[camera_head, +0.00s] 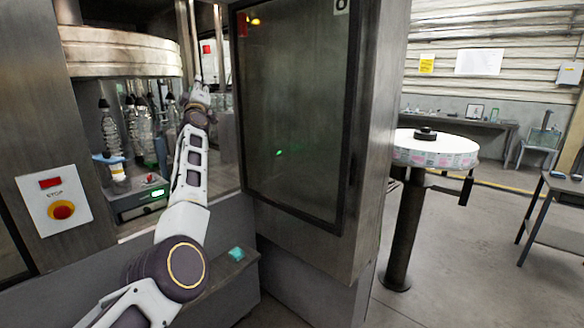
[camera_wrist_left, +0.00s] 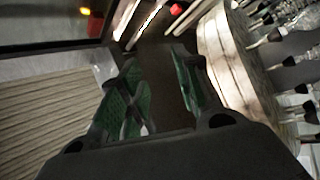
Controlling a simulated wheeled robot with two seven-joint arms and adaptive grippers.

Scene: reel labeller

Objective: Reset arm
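My left arm reaches from the bottom left of the head view into the opening of the machine. My left gripper (camera_head: 199,92) is at its far end, small in the head view, beside the large round drum (camera_head: 120,52). In the left wrist view the left gripper (camera_wrist_left: 160,95) shows its two green-padded fingers apart with a gap between them and nothing held. The drum (camera_wrist_left: 228,60) is close on the right of the fingers there. My right gripper is in neither view.
Bottles (camera_head: 110,130) hang below the drum. A grey cabinet with a dark glass door (camera_head: 295,110) stands right of the arm. A red stop button (camera_head: 62,210) is on the left panel. A round label reel (camera_head: 435,150) sits on a stand at right, with open floor around it.

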